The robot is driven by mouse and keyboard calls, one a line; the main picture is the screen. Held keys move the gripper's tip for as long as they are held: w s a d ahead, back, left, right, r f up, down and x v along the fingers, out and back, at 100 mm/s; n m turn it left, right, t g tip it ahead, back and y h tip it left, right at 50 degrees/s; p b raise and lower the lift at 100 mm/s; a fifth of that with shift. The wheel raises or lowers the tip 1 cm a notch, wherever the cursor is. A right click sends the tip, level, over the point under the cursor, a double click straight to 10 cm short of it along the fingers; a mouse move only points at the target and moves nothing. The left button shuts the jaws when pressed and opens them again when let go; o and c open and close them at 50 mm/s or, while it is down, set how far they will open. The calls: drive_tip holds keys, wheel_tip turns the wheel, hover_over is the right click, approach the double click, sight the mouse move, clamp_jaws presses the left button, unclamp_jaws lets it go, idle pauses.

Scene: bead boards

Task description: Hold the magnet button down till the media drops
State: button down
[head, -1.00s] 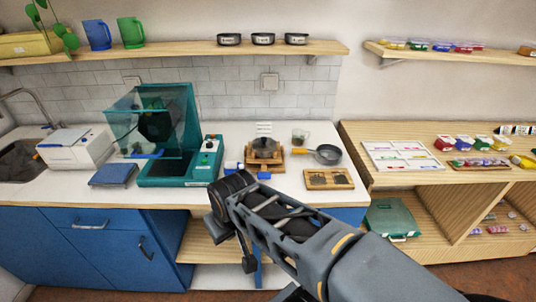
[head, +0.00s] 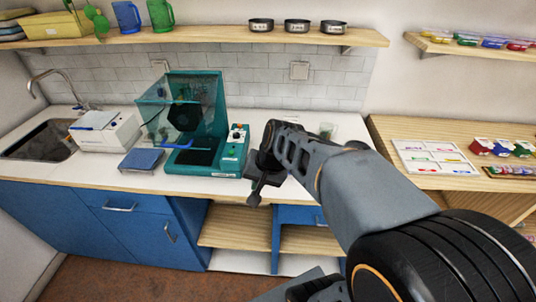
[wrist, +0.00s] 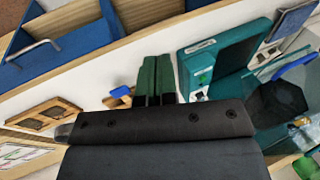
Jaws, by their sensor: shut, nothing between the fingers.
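A teal machine (head: 213,120) with a clear tinted hood stands on the white counter, a dark faceted drum (head: 186,116) inside it. Its control panel (head: 237,138), with small light and green controls, is on its right side; which control is the magnet button cannot be told. In the wrist view the machine (wrist: 225,60) is at the right, with a green control (wrist: 205,77) on its panel. My gripper (head: 254,199) points down near the counter's front edge, right of the machine and apart from it. Its green fingers (wrist: 157,62) are together and empty.
A blue-topped box (head: 143,160), a white device (head: 105,133) and a sink (head: 40,139) are left of the machine. A wooden tray (wrist: 42,115) lies on the other side of my gripper. A wall shelf (head: 210,42) runs above. My arm hides the counter's right part.

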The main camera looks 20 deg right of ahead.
drive_tip(key=w+d+r+m+t+y+p, duration=0.1)
drive_tip(key=w+d+r+m+p, duration=0.1)
drive_tip(key=w+d+m, duration=0.3)
drive_tip(key=w+d+r+m+t+y+p, duration=0.2)
drive_tip(key=w+d+m, duration=0.3)
drive_tip(key=w, duration=0.5)
drive_tip(key=m, duration=0.2)
drive_tip(key=shift+m+y+p, duration=0.3)
drive_tip(key=shift+p, duration=0.05)
drive_tip(key=shift+d+f, duration=0.1)
wheel_tip(320, 180, down, 9)
drive_tip(key=b, duration=0.7)
drive_tip(key=shift+r, duration=0.2)
drive_tip(key=shift+s+f, duration=0.1)
drive_tip(key=shift+f, duration=0.05)
idle(0.6)
drive_tip(key=shift+s+f+b, duration=0.1)
drive_tip(key=shift+f+b, duration=0.2)
drive_tip(key=shift+b, duration=0.15)
